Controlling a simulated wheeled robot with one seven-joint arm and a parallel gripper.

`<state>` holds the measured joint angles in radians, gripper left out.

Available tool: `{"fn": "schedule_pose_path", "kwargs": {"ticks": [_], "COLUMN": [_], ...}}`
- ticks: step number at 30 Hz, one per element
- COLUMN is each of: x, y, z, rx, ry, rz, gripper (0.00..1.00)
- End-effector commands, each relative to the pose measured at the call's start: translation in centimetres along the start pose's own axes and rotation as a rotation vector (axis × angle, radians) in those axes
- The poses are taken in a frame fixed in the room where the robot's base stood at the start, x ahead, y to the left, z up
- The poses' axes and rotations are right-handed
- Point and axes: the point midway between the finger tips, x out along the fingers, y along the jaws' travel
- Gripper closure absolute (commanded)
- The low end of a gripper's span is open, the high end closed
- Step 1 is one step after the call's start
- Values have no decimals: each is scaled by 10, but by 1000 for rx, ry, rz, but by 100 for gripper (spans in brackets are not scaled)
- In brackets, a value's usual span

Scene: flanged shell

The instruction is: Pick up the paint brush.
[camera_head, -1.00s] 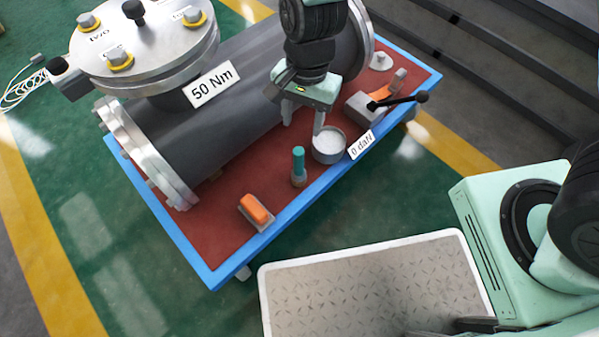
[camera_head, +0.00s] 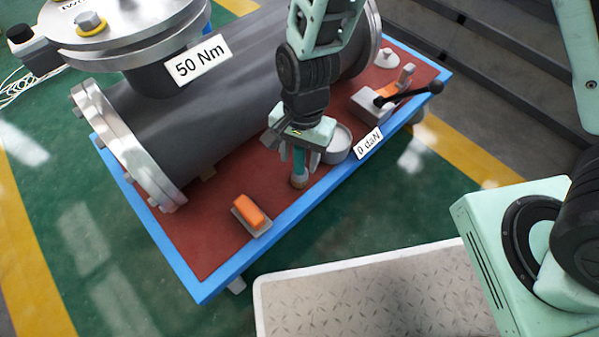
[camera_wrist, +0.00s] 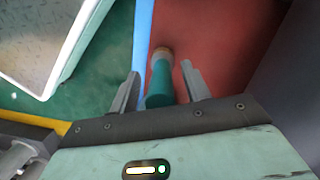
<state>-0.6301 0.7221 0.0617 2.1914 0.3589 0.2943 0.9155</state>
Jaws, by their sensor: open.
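The paint brush (camera_head: 299,167) stands upright on the red table top, near its blue front edge. It has a teal handle and a tan lower end. In the wrist view the brush (camera_wrist: 159,82) lies between the two fingers, with its handle top towards my palm. My gripper (camera_head: 298,160) is above and around the upper handle. In the wrist view my gripper (camera_wrist: 160,88) is open, with a visible gap on the right side of the handle and a smaller one on the left. The gripper body hides the handle's top in the head view.
A round grey tin (camera_head: 338,146) stands close right of my gripper. An orange-topped block (camera_head: 250,213) lies to the left. A grey flanged shell (camera_head: 215,105) fills the back of the table (camera_head: 215,245). A black-handled lever (camera_head: 410,94) is at the right.

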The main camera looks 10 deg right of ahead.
Motion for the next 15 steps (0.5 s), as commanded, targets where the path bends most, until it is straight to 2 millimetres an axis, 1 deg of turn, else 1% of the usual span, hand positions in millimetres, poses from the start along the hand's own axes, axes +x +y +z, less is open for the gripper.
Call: {"fn": "schedule_pose_path", "kwargs": {"ticks": [1, 6, 7, 8, 9, 12, 15], "x": [3, 1, 1, 1, 1, 1, 1], "y": [0, -1, -1, -1, -1, -1, -1], "z": [0, 0, 0, 0, 0, 0, 0], "rx": [0, 0, 0, 0, 0, 0, -1], "ry": [0, 1, 1, 1, 1, 1, 1], "rz": [-1, -2, -2, -2, -2, -2, -2], "gripper": [53, 53, 55, 64, 75, 100, 100]}}
